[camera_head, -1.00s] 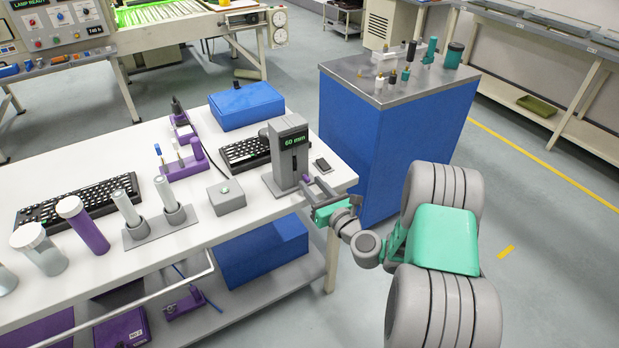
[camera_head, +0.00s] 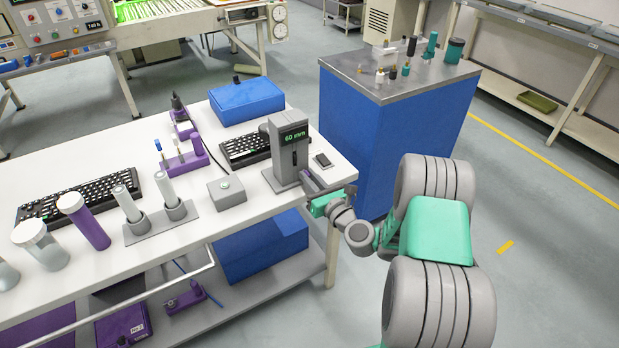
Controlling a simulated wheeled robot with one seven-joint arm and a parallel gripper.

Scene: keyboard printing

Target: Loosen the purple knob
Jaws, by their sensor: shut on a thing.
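The grey device with a green "60 mm" display (camera_head: 288,152) stands upright near the right end of the white table. A small patch of purple, which looks like the purple knob (camera_head: 306,173), shows low on its right side, mostly hidden. My gripper (camera_head: 314,184), grey with a green body, reaches in from the right over the table's edge. Its fingers are at the device's lower right side, shut around the purple knob. The fingertips are small here and partly hide the knob.
Next to the device are a black keyboard (camera_head: 246,147), a grey box with a button (camera_head: 226,192) and a small dark pad (camera_head: 322,160). A blue cabinet (camera_head: 350,130) stands behind to the right. The floor at right is clear.

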